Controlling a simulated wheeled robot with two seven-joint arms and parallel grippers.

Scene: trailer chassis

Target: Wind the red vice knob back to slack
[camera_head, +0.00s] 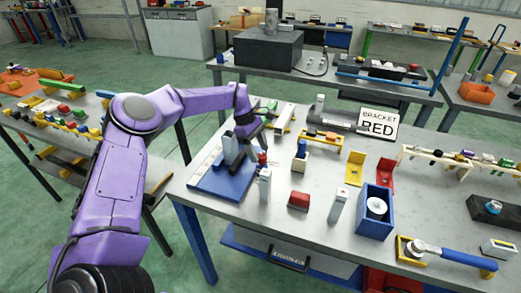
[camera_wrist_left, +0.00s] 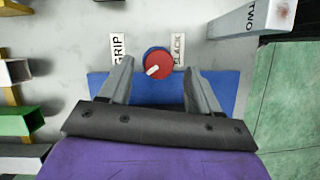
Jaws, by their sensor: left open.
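The red vice knob (camera_wrist_left: 158,66) is round, with a white pointer mark directed to the lower left in the left wrist view. A GRIP label (camera_wrist_left: 118,48) lies left of it and a partly covered label reading "LACK" (camera_wrist_left: 179,50) lies right of it. The knob also shows in the head view (camera_head: 262,157), by the blue vice base (camera_head: 222,186). My left gripper (camera_wrist_left: 158,72) is open, with one finger on each side of the knob and visible gaps between. It also shows in the head view (camera_head: 253,145), reaching down over the vice. My right gripper is out of view.
A grey post marked TWO (camera_wrist_left: 252,20) stands near the vice.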

